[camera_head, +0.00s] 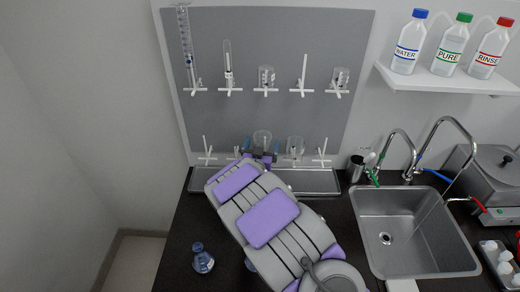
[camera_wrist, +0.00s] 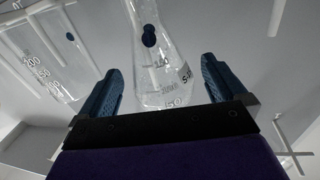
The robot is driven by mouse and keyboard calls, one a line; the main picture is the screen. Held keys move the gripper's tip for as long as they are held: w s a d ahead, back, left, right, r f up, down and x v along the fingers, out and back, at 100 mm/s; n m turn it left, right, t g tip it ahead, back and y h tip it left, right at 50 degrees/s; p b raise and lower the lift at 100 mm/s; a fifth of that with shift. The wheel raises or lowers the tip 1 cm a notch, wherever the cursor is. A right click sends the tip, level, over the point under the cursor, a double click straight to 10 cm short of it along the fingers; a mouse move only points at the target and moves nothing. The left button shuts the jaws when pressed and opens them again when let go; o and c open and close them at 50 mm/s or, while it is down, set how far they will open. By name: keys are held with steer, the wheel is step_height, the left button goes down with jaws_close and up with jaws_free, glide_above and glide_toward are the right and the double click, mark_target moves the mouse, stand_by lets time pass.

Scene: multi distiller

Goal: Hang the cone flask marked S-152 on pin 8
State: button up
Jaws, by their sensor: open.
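A clear cone flask (camera_wrist: 160,75) with graduations and a partly readable label starting with S stands between my gripper's fingers in the wrist view. My gripper (camera_wrist: 160,95) is open, with a gap on each side of the flask. A dark blue pin tip (camera_wrist: 148,36) shows through the flask glass, so it appears to hang on a pin. In the head view my gripper (camera_head: 262,155) is at the lower row of the pegboard (camera_head: 285,50), at a clear flask (camera_head: 262,138). Pin numbers are not readable, and my arm hides part of this area.
A clear graduated vessel (camera_wrist: 45,60) hangs at left in the wrist view. Bare lower-row pins (camera_head: 207,155) and (camera_head: 321,156) flank the glassware. Several vessels hang on the upper row. A blue-capped flask (camera_head: 202,260) stands on the counter, left of the sink (camera_head: 415,240).

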steer(key=s+a+p, duration=0.1)
steer(key=s+a, duration=0.1)
steer(key=s, duration=1.5)
steer(key=shift+a+f+p, duration=0.15)
steer(key=shift+a+p, duration=0.25)
steer(key=s+p, duration=0.3)
steer(key=shift+s+a+p, duration=0.1)
steer(key=shift+s+p, duration=0.15)
steer(key=shift+p, duration=0.15)
steer(key=shift+s+p, duration=0.3)
steer(key=shift+p, duration=0.6)
